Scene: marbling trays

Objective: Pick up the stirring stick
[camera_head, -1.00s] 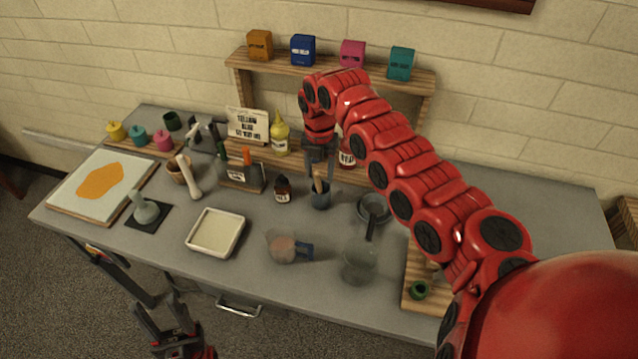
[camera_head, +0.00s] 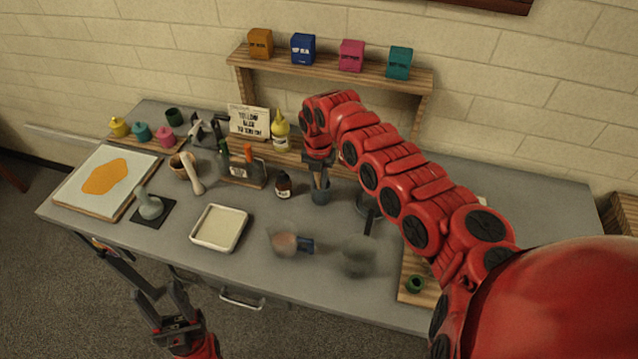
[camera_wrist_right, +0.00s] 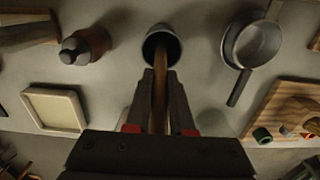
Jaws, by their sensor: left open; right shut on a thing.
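The stirring stick (camera_wrist_right: 159,98) is a thin brown wooden stick standing in a small grey cup (camera_head: 321,195). My right gripper (camera_head: 318,168) is above the cup and shut on the upper part of the stick. In the right wrist view, the fingers (camera_wrist_right: 160,100) close on both sides of the stick, and its lower end goes into the dark mouth of the cup (camera_wrist_right: 172,40). The end inside the cup is hidden. My left gripper (camera_head: 160,308) is open and empty in front of the table, below its front edge.
A dark bottle (camera_head: 283,185) stands left of the cup, and a grey pan (camera_head: 369,205) is to its right. A white tray (camera_head: 219,228), a jar (camera_head: 357,257) and a wooden board (camera_head: 418,292) lie nearer the front. A wooden shelf (camera_head: 335,69) rises behind.

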